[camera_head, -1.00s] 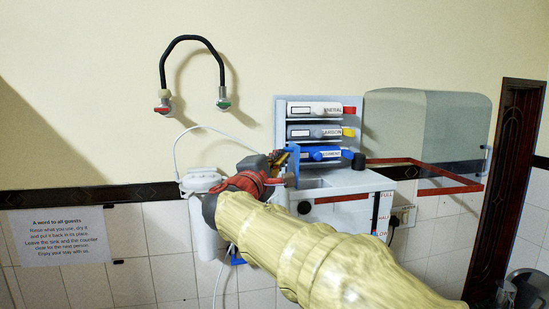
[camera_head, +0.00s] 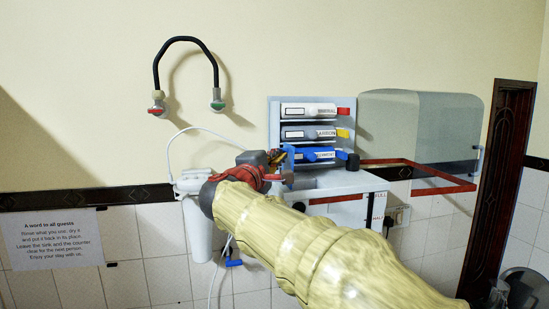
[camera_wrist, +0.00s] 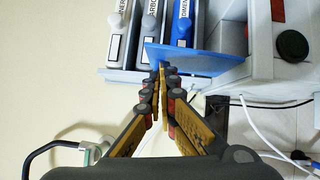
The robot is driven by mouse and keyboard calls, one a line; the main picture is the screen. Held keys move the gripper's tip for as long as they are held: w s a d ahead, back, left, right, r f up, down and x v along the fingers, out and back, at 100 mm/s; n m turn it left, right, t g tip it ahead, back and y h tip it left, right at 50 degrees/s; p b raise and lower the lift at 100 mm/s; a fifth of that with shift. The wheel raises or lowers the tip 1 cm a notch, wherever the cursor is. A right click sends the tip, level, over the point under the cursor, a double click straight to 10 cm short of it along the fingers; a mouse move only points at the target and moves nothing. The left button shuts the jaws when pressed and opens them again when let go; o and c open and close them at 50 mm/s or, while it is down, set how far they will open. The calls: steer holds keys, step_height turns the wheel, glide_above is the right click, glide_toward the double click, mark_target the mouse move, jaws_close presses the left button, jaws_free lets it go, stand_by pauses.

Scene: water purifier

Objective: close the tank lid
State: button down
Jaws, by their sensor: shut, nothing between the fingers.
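The translucent grey cover, which looks like the tank lid (camera_head: 420,125), stands raised at the right of the purifier. A red-edged rim (camera_head: 445,187) runs beneath it. The white tank (camera_head: 352,207) with level labels is partly hidden by my arm. My gripper (camera_head: 284,163) is shut and empty, in front of the purifier's left part, apart from the cover. In the wrist view my shut fingertips (camera_wrist: 163,68) are close to a blue panel (camera_wrist: 195,60); I cannot tell whether they touch it. The cover is not seen in the wrist view.
Labelled filter cartridges (camera_head: 308,133) sit in the rack behind my gripper. A white filter housing (camera_head: 198,225) with a thin tube hangs at the left. A black curved tap (camera_head: 186,40) is on the wall above. A dark door (camera_head: 503,180) stands at the right.

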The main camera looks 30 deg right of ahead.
mark_target(292, 151)
steer(key=shift+d+r, duration=0.1)
steer(key=shift+d, duration=0.1)
steer(key=shift+s+d+r+m+g+y, duration=0.15)
steer(key=shift+d+m+g+y, duration=0.1)
steer(key=shift+d+m, duration=0.25)
steer(key=shift+s+d+r+m+g+y, duration=0.1)
steer(key=shift+d+m+g+y, duration=0.2)
steer(key=shift+m, duration=0.2)
steer(key=d+m, duration=0.1)
steer(key=d+m+y, duration=0.1)
steer(key=shift+s+d+r+g+p, duration=0.2)
steer(key=shift+d+g+p, duration=0.1)
steer(key=shift+g+p, duration=0.1)
steer(key=s+d+f+m+y+p, duration=0.1)
steer(key=d+f+m+y+p, duration=0.2)
steer(key=d+f+m+y, duration=0.2)
steer(key=shift+s+d+f+g, duration=0.35)
steer(key=shift+d+g, duration=0.1)
steer(key=shift+d, duration=1)
steer(key=shift+y, duration=0.25)
steer(key=shift+w+a, duration=0.1)
